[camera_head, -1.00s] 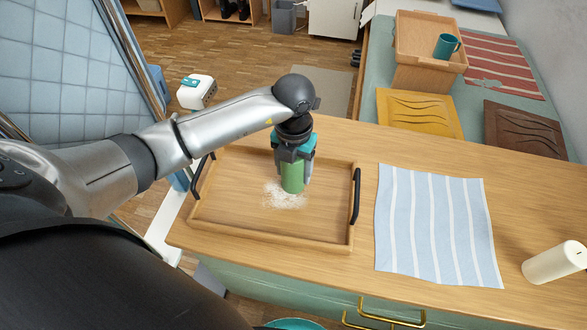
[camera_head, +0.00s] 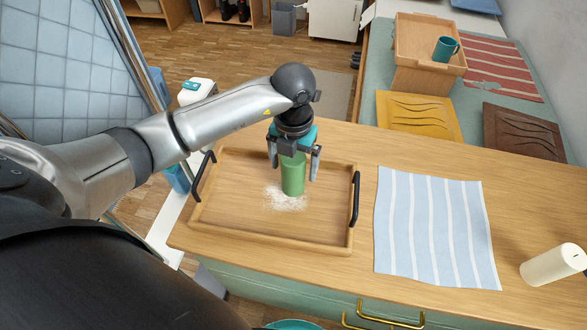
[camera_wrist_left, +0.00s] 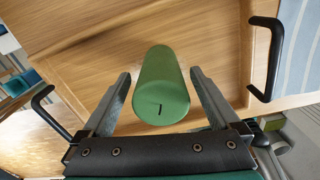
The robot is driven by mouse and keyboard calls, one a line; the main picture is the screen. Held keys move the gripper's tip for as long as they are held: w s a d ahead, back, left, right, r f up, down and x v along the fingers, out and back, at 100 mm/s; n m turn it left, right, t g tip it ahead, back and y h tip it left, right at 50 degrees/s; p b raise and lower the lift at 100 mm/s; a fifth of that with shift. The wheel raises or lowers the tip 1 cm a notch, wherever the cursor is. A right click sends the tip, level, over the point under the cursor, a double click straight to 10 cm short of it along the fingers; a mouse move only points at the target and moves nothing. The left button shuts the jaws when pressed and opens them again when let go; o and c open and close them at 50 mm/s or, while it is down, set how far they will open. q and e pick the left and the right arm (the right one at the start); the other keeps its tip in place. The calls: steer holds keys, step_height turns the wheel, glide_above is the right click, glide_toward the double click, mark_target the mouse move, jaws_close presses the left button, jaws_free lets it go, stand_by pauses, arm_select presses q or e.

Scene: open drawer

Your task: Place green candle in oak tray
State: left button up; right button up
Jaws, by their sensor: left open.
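The green candle (camera_head: 293,176) stands upright in the oak tray (camera_head: 235,228) on the wooden counter, beside a patch of white powder. It also shows from above in the left wrist view (camera_wrist_left: 161,88), with its dark wick towards me. My left gripper (camera_head: 294,170) is above and around the candle. Its fingers are spread, with a visible gap on each side of the candle in the wrist view (camera_wrist_left: 162,95). My right gripper is not in view.
A blue striped cloth (camera_head: 437,230) lies right of the tray, and a white candle (camera_head: 553,265) lies near the counter's right edge. The tray's dark handles (camera_head: 355,198) stick up at its sides. White powder (camera_head: 283,198) lies on the tray floor.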

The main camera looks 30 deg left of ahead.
arm_select(q)
step_height(320, 180, up, 8)
steer(key=shift+r+p, duration=0.15)
steer(key=shift+p, duration=0.6)
steer(key=shift+r, duration=0.45)
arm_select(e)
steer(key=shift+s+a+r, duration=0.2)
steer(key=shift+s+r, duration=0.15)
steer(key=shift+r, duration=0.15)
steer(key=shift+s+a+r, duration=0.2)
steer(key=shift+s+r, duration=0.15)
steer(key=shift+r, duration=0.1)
